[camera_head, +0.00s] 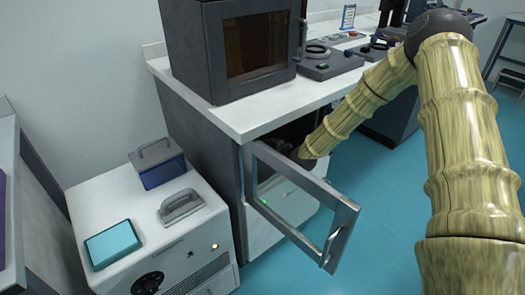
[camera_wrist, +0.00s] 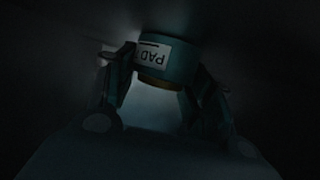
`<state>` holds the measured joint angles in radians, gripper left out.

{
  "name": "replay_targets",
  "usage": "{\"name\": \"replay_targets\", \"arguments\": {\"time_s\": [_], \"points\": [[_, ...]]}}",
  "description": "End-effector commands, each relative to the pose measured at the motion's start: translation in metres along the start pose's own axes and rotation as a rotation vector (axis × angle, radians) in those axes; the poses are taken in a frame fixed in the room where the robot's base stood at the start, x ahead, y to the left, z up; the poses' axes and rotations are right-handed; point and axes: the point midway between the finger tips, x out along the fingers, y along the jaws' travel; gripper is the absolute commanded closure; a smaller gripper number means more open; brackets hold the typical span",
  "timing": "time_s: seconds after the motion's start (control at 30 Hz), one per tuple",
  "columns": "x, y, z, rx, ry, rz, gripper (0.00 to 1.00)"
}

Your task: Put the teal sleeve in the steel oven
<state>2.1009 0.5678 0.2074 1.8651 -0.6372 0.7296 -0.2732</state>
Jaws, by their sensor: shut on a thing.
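The teal sleeve (camera_wrist: 178,66) is a short teal cylinder with a white label reading "PAD", upside down in the wrist view. My gripper (camera_wrist: 165,78) is shut on it, with one finger on each side. The surroundings there are very dark. In the head view my arm reaches through the opening of a compartment below the white counter, behind an open steel-framed door (camera_head: 341,238). This looks like the steel oven. My gripper and the sleeve are hidden inside in that view. Whether the sleeve touches the oven floor cannot be told.
A dark oven-like box (camera_head: 216,55) with a brown window stands shut on the counter (camera_head: 240,122). The open door juts out over the teal floor. At left, a white cabinet (camera_head: 95,200) bears a teal block (camera_head: 112,243), a blue box (camera_head: 163,172) and a grey handle (camera_head: 180,207).

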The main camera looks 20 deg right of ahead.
Motion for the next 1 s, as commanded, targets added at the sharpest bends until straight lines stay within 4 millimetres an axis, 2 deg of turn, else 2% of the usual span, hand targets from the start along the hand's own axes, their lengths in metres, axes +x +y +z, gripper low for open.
{"name": "replay_targets", "arguments": {"time_s": [0.27, 0.3, 0.4, 0.8, 1.0], "points": [[0.001, 0.0, 0.002, -0.001, 0.0, 0.0, 0.81], [0.001, 0.0, 0.002, -0.001, 0.0, 0.0, 0.43], [0.001, 0.0, 0.002, -0.001, 0.0, 0.0, 0.27], [-0.001, 0.0, -0.003, 0.0, 0.0, 0.0, 0.27], [-0.026, -0.001, -0.003, 0.0, -0.001, -0.001, 0.27]]}}
